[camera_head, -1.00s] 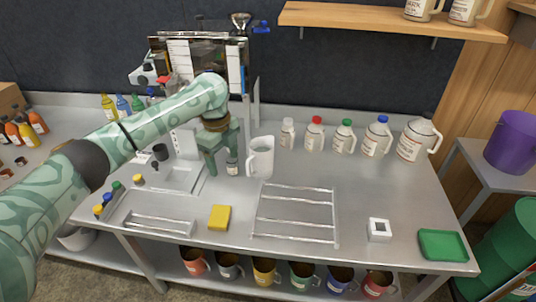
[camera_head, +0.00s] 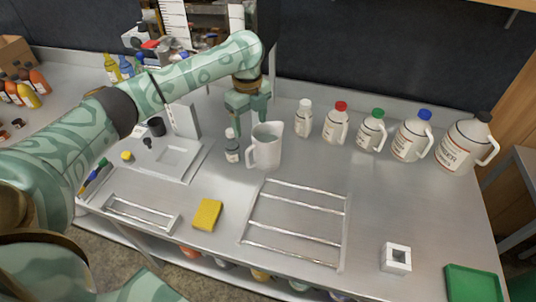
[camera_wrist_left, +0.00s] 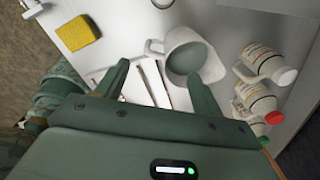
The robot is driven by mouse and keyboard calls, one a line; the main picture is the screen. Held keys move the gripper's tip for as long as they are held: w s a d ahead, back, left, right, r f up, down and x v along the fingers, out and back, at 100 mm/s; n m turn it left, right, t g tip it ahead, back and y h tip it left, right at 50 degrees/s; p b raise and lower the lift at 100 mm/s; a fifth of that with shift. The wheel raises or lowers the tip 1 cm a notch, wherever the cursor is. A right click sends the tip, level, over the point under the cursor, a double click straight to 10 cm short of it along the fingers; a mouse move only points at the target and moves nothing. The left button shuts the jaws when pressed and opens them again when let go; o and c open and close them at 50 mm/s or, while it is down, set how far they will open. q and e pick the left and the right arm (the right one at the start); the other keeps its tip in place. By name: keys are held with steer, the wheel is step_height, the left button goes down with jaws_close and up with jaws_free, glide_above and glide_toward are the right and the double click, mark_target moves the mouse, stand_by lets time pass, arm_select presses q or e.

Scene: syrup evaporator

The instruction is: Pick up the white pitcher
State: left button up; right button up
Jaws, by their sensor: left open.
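The white pitcher (camera_head: 267,146) stands upright on the steel counter, its handle toward the left and its grey inside showing from above. My left gripper (camera_head: 247,116) is open just behind and above the pitcher, with its fingers pointing down. In the left wrist view the pitcher (camera_wrist_left: 184,56) lies beyond and between the two spread fingers of the left gripper (camera_wrist_left: 160,78). Nothing is held between them. I cannot tell whether a finger touches the pitcher. My right gripper is not in view.
Several white jugs with coloured caps, one with a red cap (camera_head: 336,124), line the back right. A wire rack (camera_head: 296,222) and yellow sponge (camera_head: 207,214) lie in front. The counter between rack and jugs is clear.

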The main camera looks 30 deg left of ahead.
mark_target(251, 147)
arm_select(q)
steer(key=f+b, duration=0.1)
steer(key=f, duration=0.2)
steer(key=f+b, duration=0.2)
steer(key=f, duration=0.1)
steer(key=f+b, duration=0.2)
steer(key=f, duration=0.1)
steer(key=shift+s+d+f, duration=0.2)
steer(key=shift+s+f, duration=0.1)
steer(key=shift+s, duration=0.05)
steer(key=shift+r, duration=0.25)
jaws_close()
